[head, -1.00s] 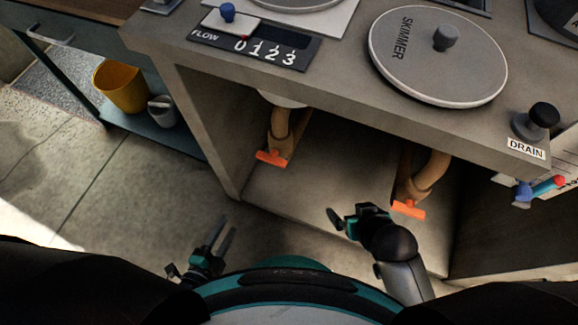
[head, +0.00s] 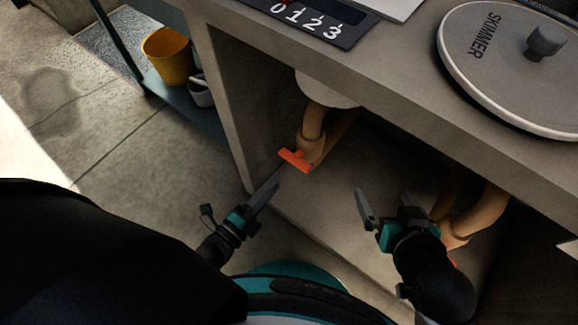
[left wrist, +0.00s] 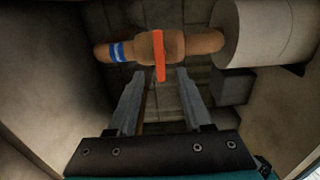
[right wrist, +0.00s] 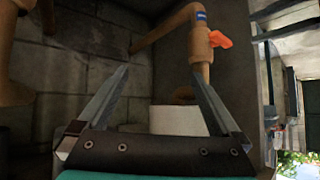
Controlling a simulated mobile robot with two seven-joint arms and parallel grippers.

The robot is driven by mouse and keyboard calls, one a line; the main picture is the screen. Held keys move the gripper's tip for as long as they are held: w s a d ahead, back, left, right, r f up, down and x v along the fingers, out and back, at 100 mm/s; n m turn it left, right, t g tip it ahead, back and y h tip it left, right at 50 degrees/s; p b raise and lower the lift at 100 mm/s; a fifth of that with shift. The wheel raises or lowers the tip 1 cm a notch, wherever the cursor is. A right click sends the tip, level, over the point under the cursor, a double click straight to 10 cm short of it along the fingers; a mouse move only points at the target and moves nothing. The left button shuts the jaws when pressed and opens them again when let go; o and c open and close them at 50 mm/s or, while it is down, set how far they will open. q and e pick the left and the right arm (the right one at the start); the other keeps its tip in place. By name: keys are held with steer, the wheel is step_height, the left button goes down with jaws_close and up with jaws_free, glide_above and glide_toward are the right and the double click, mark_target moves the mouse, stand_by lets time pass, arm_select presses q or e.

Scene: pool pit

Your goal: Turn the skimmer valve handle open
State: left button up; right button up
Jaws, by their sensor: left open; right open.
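An orange valve handle (head: 294,161) sits on a tan pipe inside the open pit cabinet, at the left. My left gripper (head: 267,190) is open just below it. In the left wrist view the handle (left wrist: 160,55) points down toward the gap between the open fingertips (left wrist: 160,74); I see no grip on it. A blue band (left wrist: 121,52) marks that pipe. My right gripper (head: 385,205) is open and empty, in front of the right pipe (head: 480,215). Only a sliver of a second orange handle (head: 454,264) shows behind my right arm. The right wrist view shows an orange handle (right wrist: 220,40) with a blue label beside it.
The grey counter (head: 400,85) overhangs the cabinet, carrying a round lid marked SKIMMER (head: 500,55) and a flow counter (head: 312,20). The cabinet's left wall (head: 228,100) stands close to the left gripper. A yellow bucket (head: 167,58) sits on a shelf at left.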

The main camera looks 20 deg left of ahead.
mark_target(292, 163)
arm_select(q)
steer(key=shift+b+x, duration=0.75)
steer(key=shift+x, duration=2.85)
arm_select(e)
steer(key=shift+w+a+r+t+y, duration=0.15)
steer(key=shift+a+r+t+y, duration=0.1)
steer(key=shift+a+t, duration=0.25)
steer(key=shift+w+a+r+t+y, duration=0.15)
steer(key=shift+a+t+y, duration=0.15)
steer(key=shift+a+t, duration=0.2)
steer(key=shift+w+a+r+t+y, duration=0.15)
steer(key=shift+a+t+y, duration=0.1)
steer(key=shift+a+t, duration=0.2)
arm_select(q)
steer(key=shift+c, duration=0.2)
jaws_close()
